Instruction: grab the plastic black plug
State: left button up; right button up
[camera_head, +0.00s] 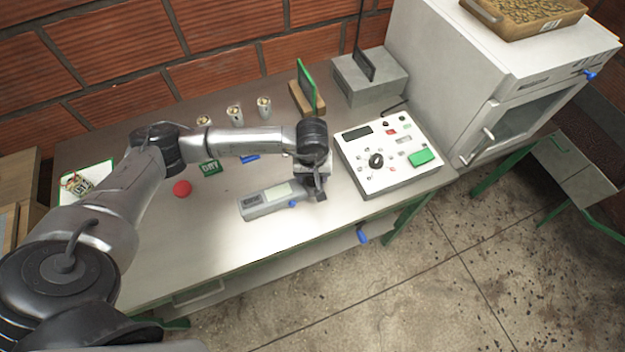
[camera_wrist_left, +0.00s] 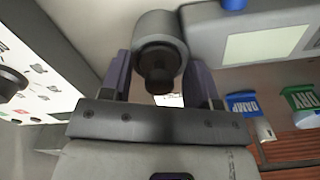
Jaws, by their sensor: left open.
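A dark round plug (camera_wrist_left: 158,65) sits on a grey cylindrical end beside the grey meter (camera_head: 268,198) with a pale screen. It lies between the two fingers of my left gripper (camera_head: 318,188) in the left wrist view. The fingers stand apart on either side of it, and I see no clear contact. In the head view, my gripper is over the meter's right end and hides the plug. The meter (camera_wrist_left: 255,42) also shows in the left wrist view. My right gripper is in neither view.
A white control panel (camera_head: 362,184) with a black knob stands close to the right of my gripper. A red ball (camera_head: 182,188), a green DRY block (camera_head: 209,168) and several small cups are on the steel table (camera_head: 150,262). A white oven (camera_head: 440,60) stands at right.

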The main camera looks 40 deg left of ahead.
pick_arm(q)
jog(key=shift+c, duration=0.4)
jog(key=c, duration=0.9)
jog(key=shift+r, duration=0.1)
